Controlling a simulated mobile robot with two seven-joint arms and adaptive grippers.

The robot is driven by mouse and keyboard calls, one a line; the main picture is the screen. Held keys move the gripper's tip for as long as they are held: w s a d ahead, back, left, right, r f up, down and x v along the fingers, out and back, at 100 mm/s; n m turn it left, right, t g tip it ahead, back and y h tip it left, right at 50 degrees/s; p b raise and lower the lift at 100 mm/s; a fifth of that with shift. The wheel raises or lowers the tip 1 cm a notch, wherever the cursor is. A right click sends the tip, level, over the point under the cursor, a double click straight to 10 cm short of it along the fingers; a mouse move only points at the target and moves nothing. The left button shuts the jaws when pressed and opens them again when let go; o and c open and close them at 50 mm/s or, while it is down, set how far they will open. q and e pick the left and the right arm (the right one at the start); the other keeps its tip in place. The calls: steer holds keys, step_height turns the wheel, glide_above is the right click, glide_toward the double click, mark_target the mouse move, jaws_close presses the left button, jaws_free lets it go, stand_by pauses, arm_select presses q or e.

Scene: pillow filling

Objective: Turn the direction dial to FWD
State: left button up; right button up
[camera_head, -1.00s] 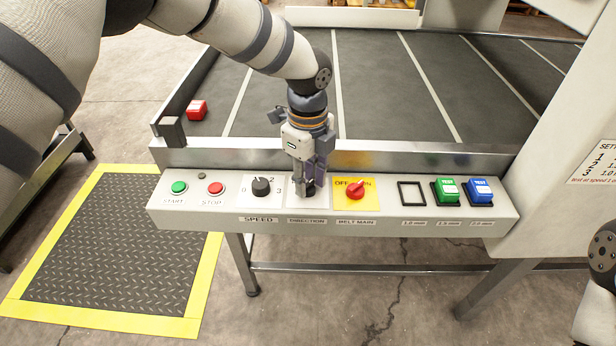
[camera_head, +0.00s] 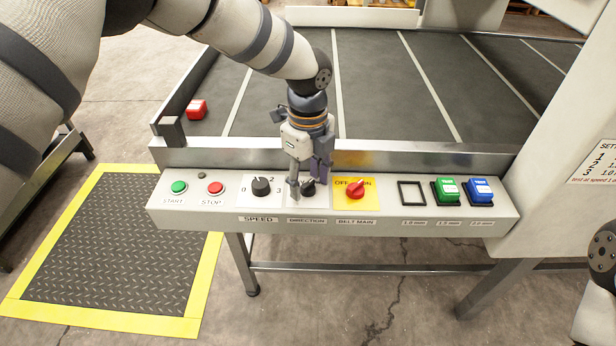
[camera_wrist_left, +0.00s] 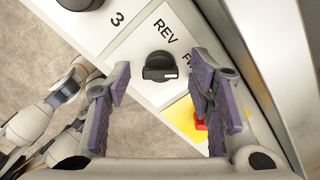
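The direction dial (camera_head: 308,187) is a black knob on a white plate, above the DIRECTION label. In the left wrist view the dial (camera_wrist_left: 160,66) shows a white mark on its grip bar, with REV printed above it and FWD to its right, partly hidden by a finger. Its exact setting is hard to tell. My left gripper (camera_head: 308,184) points down at the panel, its fingers apart on either side of the dial. In the left wrist view the open fingers (camera_wrist_left: 160,90) show clear gaps to the knob. My right arm shows partly; its gripper is unclear.
The speed dial (camera_head: 261,187) is left of the direction dial; the red belt main switch (camera_head: 355,189) on yellow is close on the right. START (camera_head: 179,187) and STOP (camera_head: 215,188) buttons are farther left. The metal conveyor edge (camera_head: 420,160) rises behind the panel.

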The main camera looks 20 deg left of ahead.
mark_target(308, 184)
arm_select(q)
step_height(308, 184, up, 12)
stand_by(0.4)
